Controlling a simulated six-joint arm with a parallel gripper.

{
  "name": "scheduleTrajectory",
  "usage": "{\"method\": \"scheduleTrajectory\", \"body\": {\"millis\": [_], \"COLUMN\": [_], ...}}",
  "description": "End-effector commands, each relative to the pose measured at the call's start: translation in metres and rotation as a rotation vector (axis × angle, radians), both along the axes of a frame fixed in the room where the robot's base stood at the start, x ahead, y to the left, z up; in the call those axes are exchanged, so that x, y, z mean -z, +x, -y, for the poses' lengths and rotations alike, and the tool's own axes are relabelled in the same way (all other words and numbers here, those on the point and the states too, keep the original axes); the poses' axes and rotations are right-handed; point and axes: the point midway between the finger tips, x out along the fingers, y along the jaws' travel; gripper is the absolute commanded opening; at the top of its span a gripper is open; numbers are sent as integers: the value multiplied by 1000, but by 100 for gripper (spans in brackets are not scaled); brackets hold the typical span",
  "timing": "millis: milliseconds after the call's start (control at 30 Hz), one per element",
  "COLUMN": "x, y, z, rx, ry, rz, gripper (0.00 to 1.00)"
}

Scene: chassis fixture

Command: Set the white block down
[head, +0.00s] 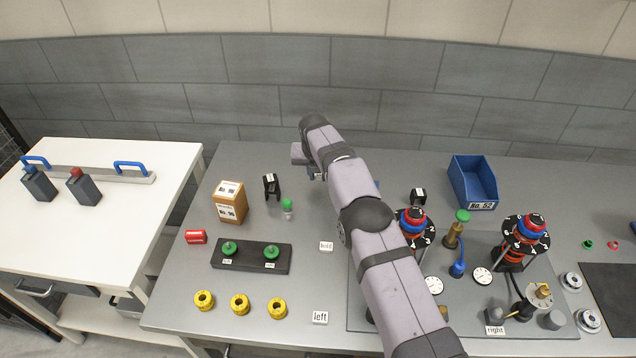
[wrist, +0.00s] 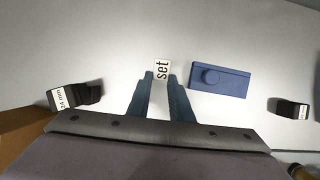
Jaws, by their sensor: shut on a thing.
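The white block (wrist: 161,69), lettered "set", is between the fingertips of my gripper (wrist: 160,78) in the wrist view. My gripper is shut on it. The block's lettered face shows past the fingertips. The grey bench surface lies around it, and I cannot tell whether the block touches it. In the head view the end of my arm is over the back middle of the bench, and the block is hidden there.
A blue block with a round knob (wrist: 219,79) lies right of the white block. Black pieces stand left (wrist: 72,97) and right (wrist: 288,107). A brown box (head: 229,202), a green-capped vial (head: 287,208) and a blue bin (head: 473,182) stand on the bench.

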Motion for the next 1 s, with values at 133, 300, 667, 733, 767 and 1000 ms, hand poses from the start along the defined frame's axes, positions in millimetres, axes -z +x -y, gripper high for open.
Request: {"method": "scheduleTrajectory", "body": {"millis": [133,300,667,733,767,1000], "x": [2,13,38,38,38,41], "y": [0,-1,0,0,0,0], "z": [0,0,0,0,0,0], "rx": [0,0,1,1,1,1], "ry": [0,-1,0,0,0,0], "rz": [1,-2,1,1,1,1], "gripper": [0,0,0,0,0,29]}}
